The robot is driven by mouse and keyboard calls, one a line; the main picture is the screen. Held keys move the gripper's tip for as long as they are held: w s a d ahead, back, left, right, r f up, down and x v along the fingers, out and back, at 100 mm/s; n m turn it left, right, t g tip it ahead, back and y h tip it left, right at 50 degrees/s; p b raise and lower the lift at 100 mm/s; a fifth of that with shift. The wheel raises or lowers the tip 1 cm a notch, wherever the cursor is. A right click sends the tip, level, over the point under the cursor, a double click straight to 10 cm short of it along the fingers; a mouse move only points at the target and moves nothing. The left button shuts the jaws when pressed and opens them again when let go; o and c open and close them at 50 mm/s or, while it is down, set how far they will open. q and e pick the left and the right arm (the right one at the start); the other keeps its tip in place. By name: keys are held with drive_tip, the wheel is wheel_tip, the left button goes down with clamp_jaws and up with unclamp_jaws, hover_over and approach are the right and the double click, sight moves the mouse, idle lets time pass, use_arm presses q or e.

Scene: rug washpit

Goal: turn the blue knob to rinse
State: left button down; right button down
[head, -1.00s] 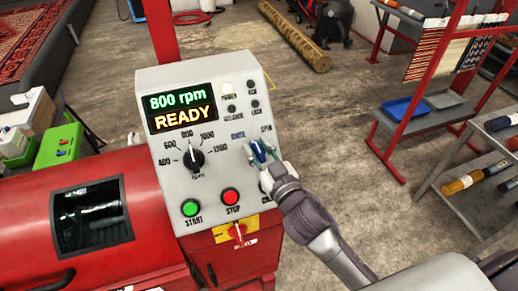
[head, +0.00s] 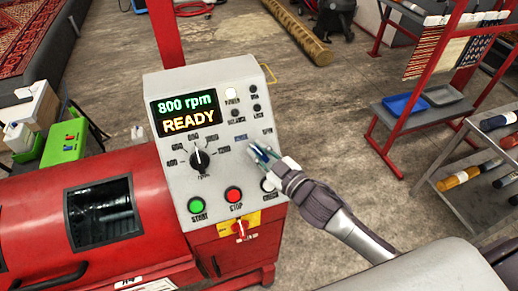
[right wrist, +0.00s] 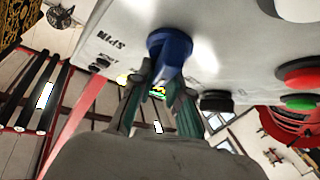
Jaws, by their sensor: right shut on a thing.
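The blue knob (right wrist: 170,42) sits on the light grey control panel (head: 180,92). In the right wrist view its grip bar reaches down between the fingers of my right gripper (right wrist: 163,78), with the word SPIN beside it. The gripper is shut on this bar. In the head view my right gripper (head: 264,154) covers most of the knob, just below the RINSE and SPIN labels. I cannot tell which label the knob points to. My left gripper is not in view.
A black rpm knob (head: 199,160), a green START button (head: 196,205), a red STOP button (head: 233,194) and a red switch (head: 240,228) are on the machine. The display (head: 187,114) reads 800 rpm READY. A red rack (head: 425,95) stands right, past open floor.

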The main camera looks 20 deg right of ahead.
drive_tip(key=c, duration=1.1)
unclamp_jaws()
drive_tip(key=shift+s+f, duration=0.15)
drive_tip(key=shift+f, duration=0.4)
drive_tip(key=shift+d, duration=0.2)
drive_tip(key=shift+w, duration=0.2)
drive_tip(key=shift+r, duration=0.1)
drive_tip(key=shift+s, duration=0.2)
drive_tip(key=v, duration=1.1)
drive_tip(key=shift+s+d+r, duration=0.1)
drive_tip(key=shift+s+d, duration=0.05)
drive_tip(key=shift+s, duration=0.15)
